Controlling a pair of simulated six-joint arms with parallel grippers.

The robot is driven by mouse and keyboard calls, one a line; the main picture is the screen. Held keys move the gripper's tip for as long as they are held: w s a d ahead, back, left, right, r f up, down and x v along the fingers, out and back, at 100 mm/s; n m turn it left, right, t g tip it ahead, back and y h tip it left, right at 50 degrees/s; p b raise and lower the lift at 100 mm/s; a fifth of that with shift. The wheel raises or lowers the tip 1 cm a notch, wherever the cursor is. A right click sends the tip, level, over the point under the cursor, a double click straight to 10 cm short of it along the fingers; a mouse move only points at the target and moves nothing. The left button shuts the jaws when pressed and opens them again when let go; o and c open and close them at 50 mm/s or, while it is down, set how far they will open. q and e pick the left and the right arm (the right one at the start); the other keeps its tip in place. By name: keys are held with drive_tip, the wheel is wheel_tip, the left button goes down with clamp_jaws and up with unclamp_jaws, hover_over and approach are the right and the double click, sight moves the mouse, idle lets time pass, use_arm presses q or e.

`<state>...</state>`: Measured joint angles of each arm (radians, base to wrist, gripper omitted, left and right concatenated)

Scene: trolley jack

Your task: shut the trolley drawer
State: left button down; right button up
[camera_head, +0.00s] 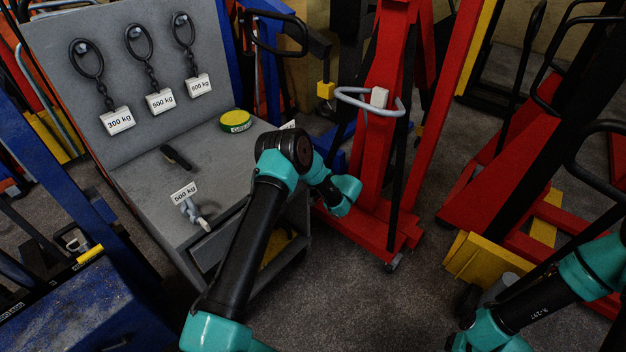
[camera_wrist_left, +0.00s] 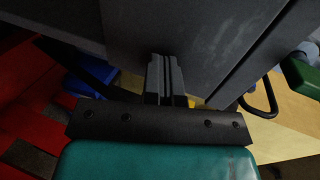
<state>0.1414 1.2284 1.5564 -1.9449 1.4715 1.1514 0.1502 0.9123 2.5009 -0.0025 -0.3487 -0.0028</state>
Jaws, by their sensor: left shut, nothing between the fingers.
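The grey trolley (camera_head: 140,170) stands at the left in the head view, with an upright back panel. Its drawer front (camera_head: 214,246) shows below the top's front edge; my left arm hides part of it, and I cannot tell how far the drawer is out. In the left wrist view my left gripper (camera_wrist_left: 165,78) is shut and empty, its fingers pointing at a dark grey panel (camera_wrist_left: 185,35). I cannot tell whether they touch it. The fingers are hidden in the head view. My right arm enters at lower right; its gripper is out of view.
A white-blue item with a "500 kg" tag (camera_head: 184,192), a black object (camera_head: 176,157) and a green-yellow tin (camera_head: 236,121) are on the trolley top. Tagged chains hang behind. A red jack (camera_head: 372,190) stands right of the trolley. Floor (camera_head: 350,300) is clear in front.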

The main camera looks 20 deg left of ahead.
use_arm(q)
drive_tip(key=a, duration=0.2)
drive_tip(key=w+a, duration=0.1)
drive_tip(key=a, duration=0.1)
drive_tip(key=shift+a, duration=0.1)
drive_tip(key=shift+r, duration=0.1)
drive_tip(key=shift+a, duration=0.15)
drive_tip(key=shift+d, duration=0.5)
drive_tip(key=f+v, duration=0.1)
drive_tip(key=v, duration=1.2)
drive_tip(key=shift+d, duration=0.4)
drive_tip(key=shift+s, duration=0.15)
